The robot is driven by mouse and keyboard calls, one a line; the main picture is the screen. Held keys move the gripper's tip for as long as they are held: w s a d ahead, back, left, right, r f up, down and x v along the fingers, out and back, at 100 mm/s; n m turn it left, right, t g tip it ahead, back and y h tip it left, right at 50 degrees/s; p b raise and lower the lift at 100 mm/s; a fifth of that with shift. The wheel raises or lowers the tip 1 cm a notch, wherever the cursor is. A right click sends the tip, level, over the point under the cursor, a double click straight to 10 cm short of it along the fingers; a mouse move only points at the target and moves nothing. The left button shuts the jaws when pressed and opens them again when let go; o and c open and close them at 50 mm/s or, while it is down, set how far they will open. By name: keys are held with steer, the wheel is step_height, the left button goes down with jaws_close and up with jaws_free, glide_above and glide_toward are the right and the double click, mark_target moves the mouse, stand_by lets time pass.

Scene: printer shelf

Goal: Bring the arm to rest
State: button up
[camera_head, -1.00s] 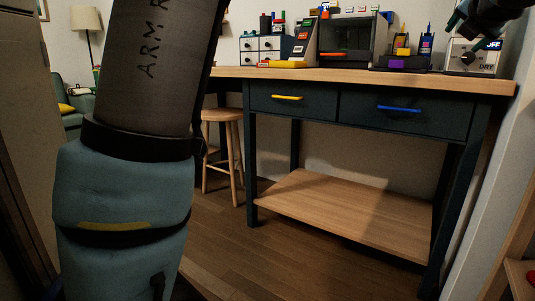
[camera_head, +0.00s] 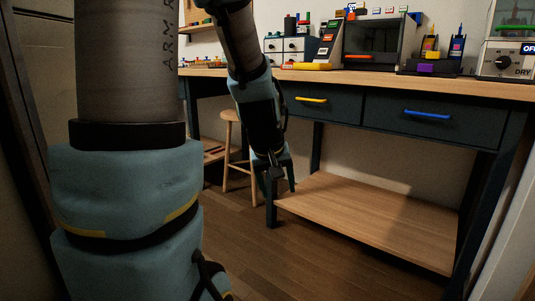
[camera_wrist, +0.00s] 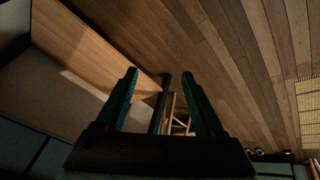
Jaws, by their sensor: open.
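My arm comes down from the top left of the head view, and its forearm hangs in front of the left end of the workbench (camera_head: 390,84). My gripper (camera_head: 280,178) points downward near the bench's left front leg, small and dark in that view. In the wrist view my gripper (camera_wrist: 156,74) has its two green fingers spread apart with nothing between them. Beyond the fingers are the floor, a dark bench leg (camera_wrist: 160,105) and the wooden stool (camera_wrist: 177,118).
The bench has a yellow-handled drawer (camera_head: 311,100), a blue-handled drawer (camera_head: 428,115) and a bare low wooden shelf (camera_head: 380,215). A printer (camera_head: 374,42) and a dryer box (camera_head: 510,62) stand on top. The stool (camera_head: 236,160) is close behind my forearm. Wooden floor lies open in front.

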steer(key=s+a+f+m+g+y+p, duration=0.2)
steer(key=s+a+g, duration=0.1)
steer(key=s+a, duration=0.55)
step_height(320, 180, up, 36)
steer(key=p, duration=3.6)
steer(key=shift+w+a, duration=0.25)
steer(key=shift+a, duration=0.05)
steer(key=shift+r, duration=0.1)
